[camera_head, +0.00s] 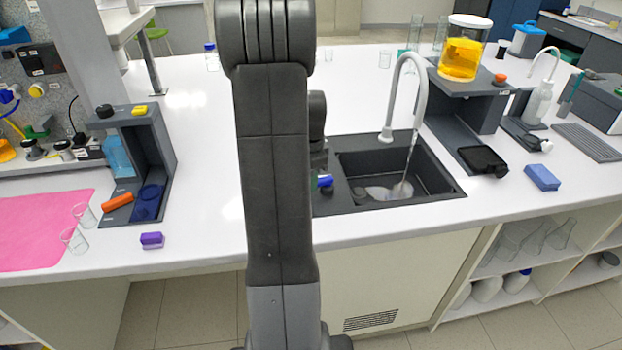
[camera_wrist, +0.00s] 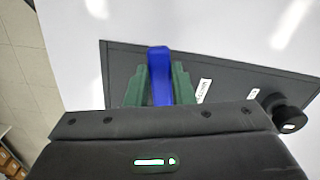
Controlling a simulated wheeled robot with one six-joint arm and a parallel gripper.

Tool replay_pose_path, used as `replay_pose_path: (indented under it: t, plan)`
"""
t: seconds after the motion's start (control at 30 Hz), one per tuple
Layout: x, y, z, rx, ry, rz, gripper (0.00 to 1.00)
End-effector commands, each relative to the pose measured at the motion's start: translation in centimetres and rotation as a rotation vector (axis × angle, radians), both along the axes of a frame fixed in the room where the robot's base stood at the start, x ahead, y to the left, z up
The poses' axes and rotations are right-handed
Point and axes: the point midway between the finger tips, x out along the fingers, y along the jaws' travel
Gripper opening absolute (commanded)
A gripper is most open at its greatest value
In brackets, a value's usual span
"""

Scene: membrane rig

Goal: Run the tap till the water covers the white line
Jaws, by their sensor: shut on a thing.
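My gripper (camera_wrist: 159,88) has its green fingers shut on a blue tap handle (camera_wrist: 160,72), one finger on each side. In the head view the handle (camera_head: 324,181) shows at the sink's left end, partly hidden by my arm. The pale, curved tap (camera_head: 420,80) stands behind the dark sink (camera_head: 440,187). A stream of water (camera_head: 409,165) runs down into the basin. A clear, pale patch (camera_head: 385,193) lies at the basin's bottom; I cannot tell whether it is a vessel or pooled water. I see no white line.
A stand with a jar of orange liquid (camera_head: 461,58) is right of the sink. A blue sponge (camera_head: 542,177) lies at the right front. A grey rig (camera_head: 150,140) and pink mat (camera_head: 40,228) are at the left. A black knob (camera_wrist: 287,112) sits beside my gripper.

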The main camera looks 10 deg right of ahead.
Motion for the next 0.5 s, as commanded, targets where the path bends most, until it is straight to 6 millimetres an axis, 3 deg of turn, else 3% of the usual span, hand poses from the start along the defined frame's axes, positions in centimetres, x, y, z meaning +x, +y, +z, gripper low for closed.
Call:
replay_pose_path:
  t: [0.33, 0.37, 0.47, 0.5]
  plan:
    - [0.11, -0.03, 0.11, -0.001, -0.003, -0.001, 0.00]
    - [0.11, -0.03, 0.11, -0.001, -0.003, -0.001, 0.24]
    - [0.10, -0.03, 0.10, -0.001, -0.003, -0.001, 0.43]
    - [0.09, -0.03, 0.09, -0.001, -0.002, -0.001, 0.44]
